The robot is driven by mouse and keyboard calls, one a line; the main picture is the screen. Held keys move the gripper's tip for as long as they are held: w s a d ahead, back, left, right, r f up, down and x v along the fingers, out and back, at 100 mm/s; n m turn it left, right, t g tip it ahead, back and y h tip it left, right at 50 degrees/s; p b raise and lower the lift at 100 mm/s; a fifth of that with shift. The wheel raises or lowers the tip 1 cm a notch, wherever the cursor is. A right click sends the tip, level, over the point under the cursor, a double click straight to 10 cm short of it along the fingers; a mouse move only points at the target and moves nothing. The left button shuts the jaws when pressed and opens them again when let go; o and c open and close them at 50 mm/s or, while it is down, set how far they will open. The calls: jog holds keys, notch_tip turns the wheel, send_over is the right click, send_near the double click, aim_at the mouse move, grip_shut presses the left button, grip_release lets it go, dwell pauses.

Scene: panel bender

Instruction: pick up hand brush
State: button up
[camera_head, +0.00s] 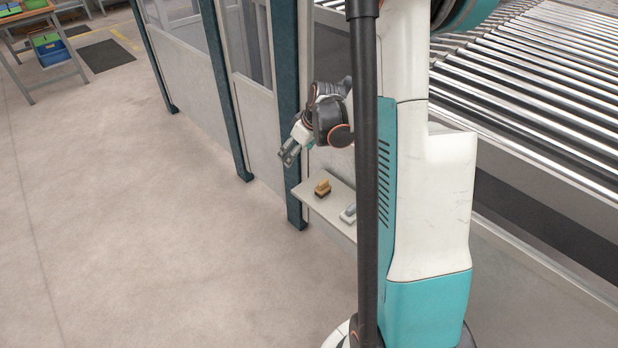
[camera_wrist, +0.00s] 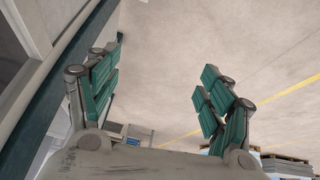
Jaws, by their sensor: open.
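The hand brush (camera_head: 323,188) is a small tan block with dark bristles at its base. It lies on a narrow light shelf (camera_head: 313,198) against the panelled wall in the head view. My gripper (camera_head: 288,155) is above and to the left of the brush, apart from it, tilted down to the left. In the wrist view my gripper (camera_wrist: 160,90) has its two green-padded fingers spread wide with only floor between them. The brush does not show in the wrist view.
A grey object (camera_head: 348,214) lies on the shelf beside the brush, partly hidden by my body. A dark post (camera_head: 289,110) rises by the shelf's left end. The floor (camera_head: 150,220) to the left is clear. A roller conveyor (camera_head: 530,80) runs at the right.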

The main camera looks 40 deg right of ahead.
jog(key=m+b, duration=0.1)
send_near(325, 182)
jog(key=shift+g, duration=0.3)
jog(key=b+x, duration=0.1)
jog(key=x, duration=0.2)
jog(key=b+x, duration=0.1)
jog(key=x, duration=0.2)
jog(key=shift+w+r+b, duration=0.1)
jog(key=shift+w+b, duration=0.3)
jog(key=shift+b+x, duration=1.5)
jog(key=shift+x, duration=1.45)
jog(key=shift+s, duration=0.15)
jog(key=c, duration=1.2)
